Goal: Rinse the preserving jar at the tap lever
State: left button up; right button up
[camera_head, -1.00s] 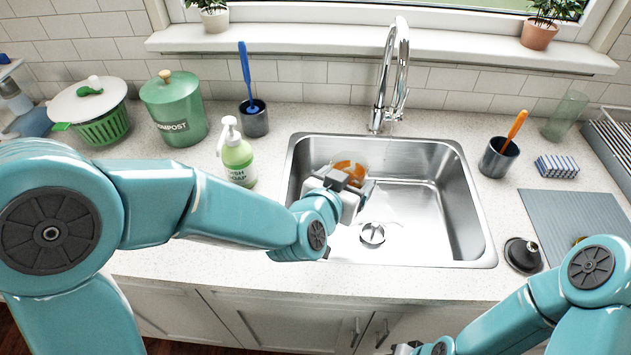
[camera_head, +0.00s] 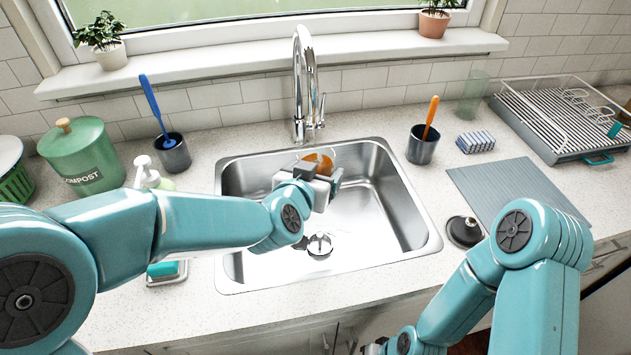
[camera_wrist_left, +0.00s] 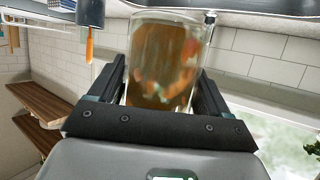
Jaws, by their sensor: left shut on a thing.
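The preserving jar (camera_head: 319,160) is a clear glass jar with orange-brown residue or contents. It is in the sink area, in front of the tap (camera_head: 302,90). My left gripper (camera_head: 330,178) is shut on the jar and partly hides it in the head view. In the left wrist view the jar (camera_wrist_left: 163,62) stands between the two dark fingers. The tap lever (camera_head: 320,110) is a thin chrome handle on the right of the tap. No water stream is visible. My right gripper (camera_head: 378,347) is at the bottom edge, mostly cut off.
The steel sink (camera_head: 415,225) has a drain strainer (camera_head: 319,246). A soap bottle (camera_head: 150,176), blue brush cup (camera_head: 173,155) and compost bin (camera_head: 82,160) stand left. A brush cup (camera_head: 421,148), black plunger-like item (camera_head: 464,231), grey mat (camera_head: 510,190) and dish rack (camera_head: 560,125) are right.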

pick_arm(q)
jog(key=shift+w+d+f, duration=0.1)
jog(key=shift+w+f, duration=0.15)
jog(key=shift+w, duration=1.05)
jog(key=shift+w+f, duration=0.3)
jog(key=shift+w, duration=1)
jog(key=shift+w+d+f, duration=0.1)
jog(key=shift+w+f, duration=0.15)
jog(key=shift+w, duration=1.05)
jog(key=shift+w, duration=0.1)
jog(key=shift+d, duration=0.1)
jog(key=shift+d+p, duration=0.45)
jog(key=shift+p, duration=0.1)
jog(key=shift+a, duration=0.2)
jog(key=shift+a+b, duration=0.3)
jog(key=shift+a, duration=0.1)
